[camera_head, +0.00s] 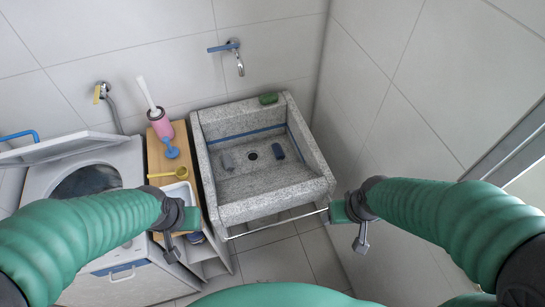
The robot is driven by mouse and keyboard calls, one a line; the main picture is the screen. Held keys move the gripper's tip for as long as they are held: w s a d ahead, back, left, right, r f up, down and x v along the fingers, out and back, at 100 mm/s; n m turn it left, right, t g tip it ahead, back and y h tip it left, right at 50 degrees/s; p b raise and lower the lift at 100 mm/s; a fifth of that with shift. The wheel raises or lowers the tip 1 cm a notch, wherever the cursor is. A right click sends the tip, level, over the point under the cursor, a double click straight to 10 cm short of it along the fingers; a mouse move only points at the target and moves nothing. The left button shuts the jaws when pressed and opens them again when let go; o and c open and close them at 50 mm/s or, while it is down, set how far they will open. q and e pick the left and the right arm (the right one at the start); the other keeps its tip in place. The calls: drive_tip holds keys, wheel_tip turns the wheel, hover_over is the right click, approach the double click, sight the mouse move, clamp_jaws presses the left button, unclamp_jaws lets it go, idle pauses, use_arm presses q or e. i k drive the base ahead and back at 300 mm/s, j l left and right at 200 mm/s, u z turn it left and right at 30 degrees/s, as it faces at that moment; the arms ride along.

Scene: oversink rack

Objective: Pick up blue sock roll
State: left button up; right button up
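My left gripper (172,254) hangs in front of the wooden shelf, left of the sink. My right gripper (361,245) hangs beside the sink's front right corner. Both are apart from the rolls. I see no object in either, and their finger opening cannot be made out.
A blue bar (246,134) spans the sink's back. A green sponge (268,98) sits on the rim. An open washing machine (85,180) stands left; a wall closes the right.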

sight(277, 149)
drive_tip(key=i+u, duration=0.45)
drive_tip(key=u, duration=0.2)
drive_tip(key=l+u, duration=0.3)
drive_tip(key=k+j, duration=0.05)
drive_tip(key=j, duration=0.05)
